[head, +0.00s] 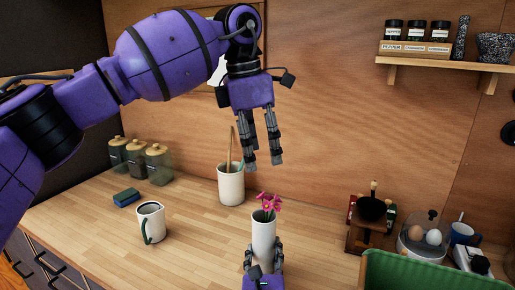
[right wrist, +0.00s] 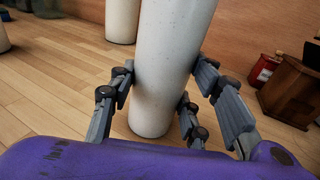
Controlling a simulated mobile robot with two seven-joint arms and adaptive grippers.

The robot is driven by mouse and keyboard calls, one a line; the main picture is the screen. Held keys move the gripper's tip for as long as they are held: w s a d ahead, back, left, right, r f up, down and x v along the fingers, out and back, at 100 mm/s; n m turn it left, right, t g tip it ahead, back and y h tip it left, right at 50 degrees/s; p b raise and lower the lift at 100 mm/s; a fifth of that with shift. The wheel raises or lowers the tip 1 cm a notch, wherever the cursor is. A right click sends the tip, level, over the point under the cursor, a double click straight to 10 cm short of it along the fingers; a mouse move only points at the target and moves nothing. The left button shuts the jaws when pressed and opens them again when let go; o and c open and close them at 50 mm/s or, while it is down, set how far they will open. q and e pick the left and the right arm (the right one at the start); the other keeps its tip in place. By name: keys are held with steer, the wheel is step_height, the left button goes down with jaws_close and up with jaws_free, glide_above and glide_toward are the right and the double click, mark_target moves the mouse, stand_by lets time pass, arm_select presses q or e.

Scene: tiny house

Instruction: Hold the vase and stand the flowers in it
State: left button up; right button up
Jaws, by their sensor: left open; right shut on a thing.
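The white vase (head: 263,233) stands upright on the wooden counter. Pink flowers (head: 268,204) stand in it, their blooms and some green showing above its rim. My right gripper (head: 264,258) is shut around the vase's lower part. The right wrist view shows the vase (right wrist: 168,65) between its fingers (right wrist: 160,100). My left gripper (head: 262,162) is open and empty, pointing down above and slightly left of the flowers. The flower stems inside the vase are hidden.
A utensil crock (head: 231,187) stands behind the vase. A mug (head: 151,222), sponge (head: 126,197) and jars (head: 158,165) are left. A coffee grinder (head: 368,222), egg cooker (head: 420,238) and green tray (head: 420,272) are right.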

steer(key=o, duration=1.5)
